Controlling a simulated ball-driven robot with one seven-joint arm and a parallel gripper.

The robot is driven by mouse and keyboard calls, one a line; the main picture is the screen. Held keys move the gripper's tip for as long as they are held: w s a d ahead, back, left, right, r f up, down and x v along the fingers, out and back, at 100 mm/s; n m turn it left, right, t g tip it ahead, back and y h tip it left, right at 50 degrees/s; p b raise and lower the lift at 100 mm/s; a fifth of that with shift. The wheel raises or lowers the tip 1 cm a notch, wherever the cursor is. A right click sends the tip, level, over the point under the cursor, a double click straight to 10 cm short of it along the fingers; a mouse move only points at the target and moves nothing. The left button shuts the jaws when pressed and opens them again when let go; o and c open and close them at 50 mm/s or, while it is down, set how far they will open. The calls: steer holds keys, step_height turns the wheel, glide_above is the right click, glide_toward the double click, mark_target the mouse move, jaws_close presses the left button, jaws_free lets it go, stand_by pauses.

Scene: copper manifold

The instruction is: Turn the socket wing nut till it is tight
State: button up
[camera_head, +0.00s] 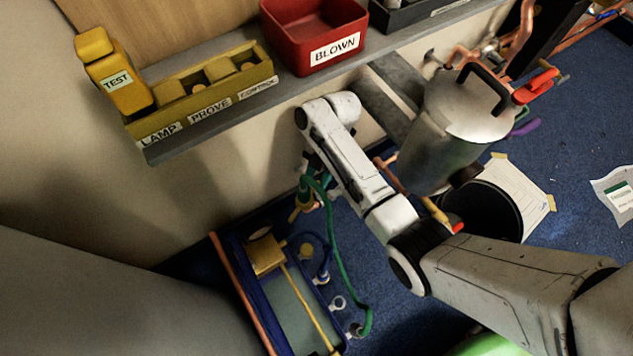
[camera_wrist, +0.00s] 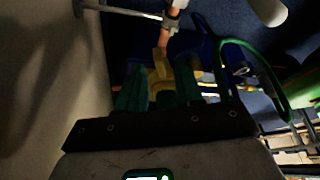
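My gripper (camera_wrist: 160,85) has green fingers and points at a yellow, brass-like piece (camera_wrist: 161,72), which looks like the socket wing nut. The piece shows between the fingers in the wrist view, below a copper-coloured pipe end (camera_wrist: 170,28). I cannot tell whether the fingers touch it or stand around it with a gap. In the head view my gripper (camera_head: 309,190) is low beside the wall, below the shelf. Yellow shows at its tip there, but the arm and shadow hide most of it. How tight the nut is cannot be seen.
A grey shelf (camera_head: 285,93) above my gripper holds a red BLOWN bin (camera_head: 303,22) and a yellow labelled rack (camera_head: 203,98). A metal tank (camera_head: 452,125) with copper pipes stands to the right.

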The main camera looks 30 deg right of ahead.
steer(key=shift+x, duration=0.9)
steer(key=shift+r, duration=0.1)
jaws_close()
stand_by(0.8)
